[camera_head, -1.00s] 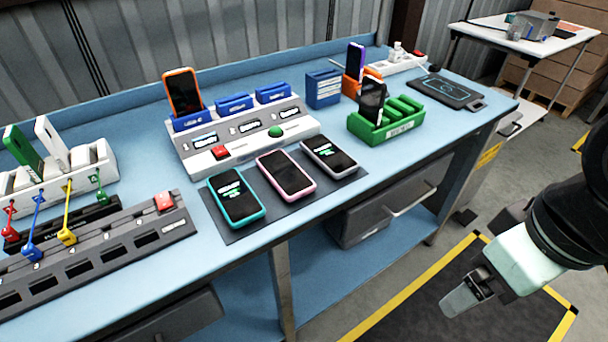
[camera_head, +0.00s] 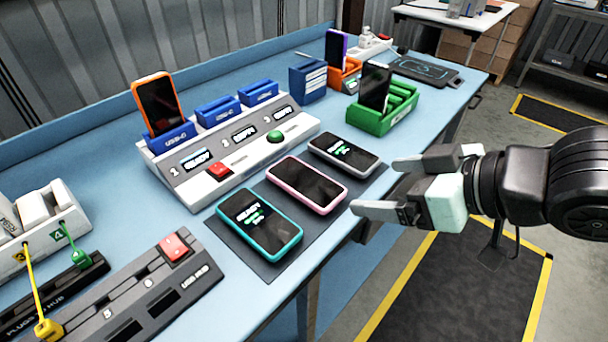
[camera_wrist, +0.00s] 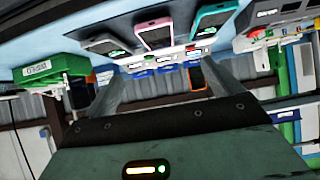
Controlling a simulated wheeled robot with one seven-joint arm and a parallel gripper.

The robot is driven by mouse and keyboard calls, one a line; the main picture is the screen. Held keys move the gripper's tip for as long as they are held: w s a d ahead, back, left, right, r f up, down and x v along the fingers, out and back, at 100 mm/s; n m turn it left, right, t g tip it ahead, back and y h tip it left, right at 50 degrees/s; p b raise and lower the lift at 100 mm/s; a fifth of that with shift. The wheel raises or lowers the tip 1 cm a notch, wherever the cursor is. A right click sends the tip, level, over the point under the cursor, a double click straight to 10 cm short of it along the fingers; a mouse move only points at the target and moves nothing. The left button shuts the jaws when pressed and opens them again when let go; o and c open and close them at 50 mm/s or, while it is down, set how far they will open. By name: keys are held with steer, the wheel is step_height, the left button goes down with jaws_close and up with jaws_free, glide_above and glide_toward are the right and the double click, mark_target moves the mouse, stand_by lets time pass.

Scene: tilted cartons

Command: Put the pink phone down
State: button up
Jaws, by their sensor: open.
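The pink phone (camera_head: 307,184) lies flat, screen up, on a dark mat (camera_head: 268,264) near the table's front edge, between a teal phone (camera_head: 259,221) and a grey-white phone (camera_head: 344,154). My gripper (camera_head: 374,186) is open and empty in front of the table edge, to the right of the phones, fingers pointing left towards them. The wrist view is upside down; the pink phone (camera_wrist: 154,36) shows there above the two spread fingers (camera_wrist: 160,95), apart from them, with the teal phone (camera_wrist: 212,17) beside it.
A grey dock (camera_head: 205,183) with blue slots holds an orange phone (camera_head: 158,103) behind the mat. A green rack (camera_head: 372,121) with a dark-screened phone stands right of it. A grey hub (camera_head: 120,310) is at front left. Floor space lies before the table.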

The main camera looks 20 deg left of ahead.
steer(key=p, duration=0.2)
steer(key=b, duration=0.1)
glide_toward(306, 181)
steer(key=shift+w+a+f, duration=0.1)
steer(key=shift+a+f, duration=0.55)
steer(key=shift+f, duration=0.2)
steer(key=shift+w+r+p+x, duration=0.15)
steer(key=shift+p+x, duration=0.2)
steer(key=shift+x, duration=1.1)
steer(key=shift+w+r+p+x, duration=0.1)
steer(key=shift+p+x, duration=0.25)
steer(key=shift+x, duration=1.05)
steer(key=shift+a, duration=0.1)
steer(key=c, duration=1.3)
